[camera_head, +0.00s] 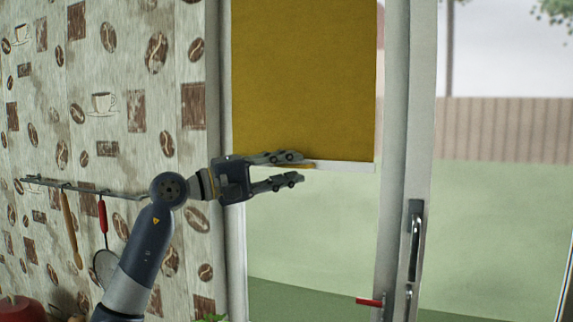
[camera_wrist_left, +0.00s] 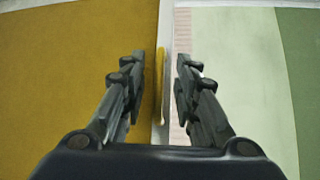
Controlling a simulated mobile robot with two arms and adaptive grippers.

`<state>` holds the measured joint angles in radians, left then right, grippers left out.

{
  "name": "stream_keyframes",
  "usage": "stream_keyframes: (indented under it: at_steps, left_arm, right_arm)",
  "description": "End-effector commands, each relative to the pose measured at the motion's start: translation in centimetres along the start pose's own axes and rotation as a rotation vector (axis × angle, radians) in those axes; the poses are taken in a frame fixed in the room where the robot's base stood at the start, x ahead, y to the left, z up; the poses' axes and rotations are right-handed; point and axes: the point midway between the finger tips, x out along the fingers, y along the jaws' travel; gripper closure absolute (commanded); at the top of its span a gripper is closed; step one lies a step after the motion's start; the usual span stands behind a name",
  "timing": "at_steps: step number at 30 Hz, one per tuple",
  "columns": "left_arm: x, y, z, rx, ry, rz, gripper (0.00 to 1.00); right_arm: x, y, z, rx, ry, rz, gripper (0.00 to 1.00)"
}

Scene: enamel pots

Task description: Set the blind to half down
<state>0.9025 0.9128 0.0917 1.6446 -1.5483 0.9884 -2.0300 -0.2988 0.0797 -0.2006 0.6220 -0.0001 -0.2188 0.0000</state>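The mustard-yellow blind (camera_head: 305,80) hangs over the upper part of the window, its lower edge ending in a pale bar (camera_head: 345,167). A small yellow-orange tab shows on the bar near my gripper. My left gripper (camera_head: 298,169) is open at the bar, one finger above its level and one below. In the left wrist view, the bar (camera_wrist_left: 167,90) and the tab (camera_wrist_left: 160,70) lie between the two parted fingers (camera_wrist_left: 161,62), with the blind (camera_wrist_left: 60,70) on the left. I cannot tell whether a finger touches the bar. My right gripper is not in view.
The window frame (camera_head: 393,150) stands right of the blind, with a red handle (camera_head: 370,302) low down. A door handle (camera_head: 415,240) is further right. A rail (camera_head: 85,188) with hanging utensils is on the left wall. A red pot (camera_head: 15,308) sits bottom left.

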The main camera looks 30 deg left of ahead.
Motion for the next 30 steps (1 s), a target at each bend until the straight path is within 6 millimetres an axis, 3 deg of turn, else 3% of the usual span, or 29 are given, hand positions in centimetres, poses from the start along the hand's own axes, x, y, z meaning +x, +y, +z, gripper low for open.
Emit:
stream_keyframes:
  at_steps: [5,8,9,17,24,30]
  left_arm:
    - [0.0,0.0,0.0,0.000,0.000,0.000,0.74]
    - [0.0,0.0,0.0,0.000,0.000,0.000,0.97]
    - [0.0,0.0,0.0,0.000,0.000,0.000,1.00]
    - [0.0,0.5,-0.1,0.001,0.000,0.002,1.00]
    - [0.5,5.0,-0.6,0.004,0.002,0.004,1.00]
    - [0.9,7.6,-1.0,0.001,0.001,0.003,1.00]
  right_arm:
    - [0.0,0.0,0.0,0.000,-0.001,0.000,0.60]
    - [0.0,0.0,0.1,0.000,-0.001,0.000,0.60]
    - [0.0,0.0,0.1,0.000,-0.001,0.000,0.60]
    - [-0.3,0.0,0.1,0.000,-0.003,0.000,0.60]
    - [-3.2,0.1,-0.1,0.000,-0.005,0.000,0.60]
    - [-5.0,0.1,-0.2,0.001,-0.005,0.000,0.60]
